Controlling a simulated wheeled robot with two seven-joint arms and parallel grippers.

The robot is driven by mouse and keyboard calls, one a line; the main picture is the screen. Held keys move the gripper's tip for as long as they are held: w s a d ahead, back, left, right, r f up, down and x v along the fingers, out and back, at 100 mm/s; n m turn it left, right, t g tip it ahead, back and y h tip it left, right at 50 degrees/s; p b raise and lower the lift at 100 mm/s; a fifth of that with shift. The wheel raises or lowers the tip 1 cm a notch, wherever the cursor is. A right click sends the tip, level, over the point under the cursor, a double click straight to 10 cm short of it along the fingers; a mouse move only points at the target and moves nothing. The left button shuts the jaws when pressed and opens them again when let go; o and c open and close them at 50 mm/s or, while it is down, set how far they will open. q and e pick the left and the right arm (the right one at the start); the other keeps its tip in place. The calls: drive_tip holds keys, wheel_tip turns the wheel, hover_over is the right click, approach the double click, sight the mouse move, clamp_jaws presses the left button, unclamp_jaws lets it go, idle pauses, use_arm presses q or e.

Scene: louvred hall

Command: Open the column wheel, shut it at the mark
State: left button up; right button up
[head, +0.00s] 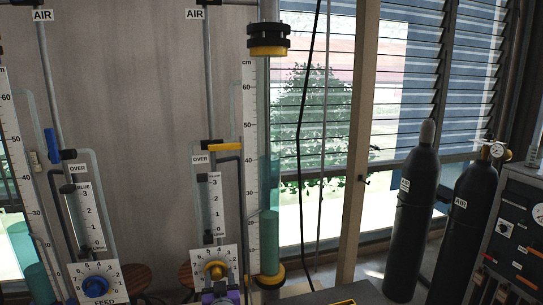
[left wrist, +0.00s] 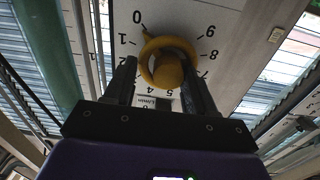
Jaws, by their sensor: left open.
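The yellow column wheel (head: 215,270) sits on a white numbered dial plate (head: 228,258) below the column's flow gauge (head: 216,205). In the left wrist view the wheel (left wrist: 168,66) lies between the two dark fingers of my left gripper (left wrist: 160,84). The fingers are open, one on each side of the wheel; I cannot tell whether they touch it. In the head view my left gripper (head: 221,290) is at the bottom edge, just below the wheel. The clear column (head: 268,185) holds teal liquid and a darker teal packing beside a centimetre scale (head: 249,140). My right gripper is not in view.
A second column set stands at left with a blue wheel (head: 95,286) marked FEED. Two dark gas cylinders (head: 410,225) and an instrument panel (head: 518,235) are at right. A window post (head: 358,140) and a hanging black cable (head: 300,130) stand behind the column.

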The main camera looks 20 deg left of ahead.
use_arm(q)
drive_tip(key=shift+a+r+n+y, duration=0.3)
drive_tip(key=shift+a+r, duration=0.1)
drive_tip(key=shift+a, duration=0.35)
drive_tip(key=shift+s+d+f+g, duration=0.25)
drive_tip(key=shift+s+f+g, duration=0.05)
drive_tip(key=shift+s+f, duration=0.15)
drive_tip(key=v, duration=0.4)
drive_tip(key=shift+s+d+b, duration=0.1)
drive_tip(key=shift+d+b, duration=0.2)
drive_tip(key=shift+b, duration=0.05)
drive_tip(key=shift+s+d, duration=0.1)
drive_tip(key=shift+s, duration=0.2)
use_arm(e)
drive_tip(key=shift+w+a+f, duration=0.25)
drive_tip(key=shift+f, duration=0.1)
use_arm(q)
approach(216, 277)
drive_tip(key=v, duration=0.4)
drive_tip(key=shift+f, duration=0.15)
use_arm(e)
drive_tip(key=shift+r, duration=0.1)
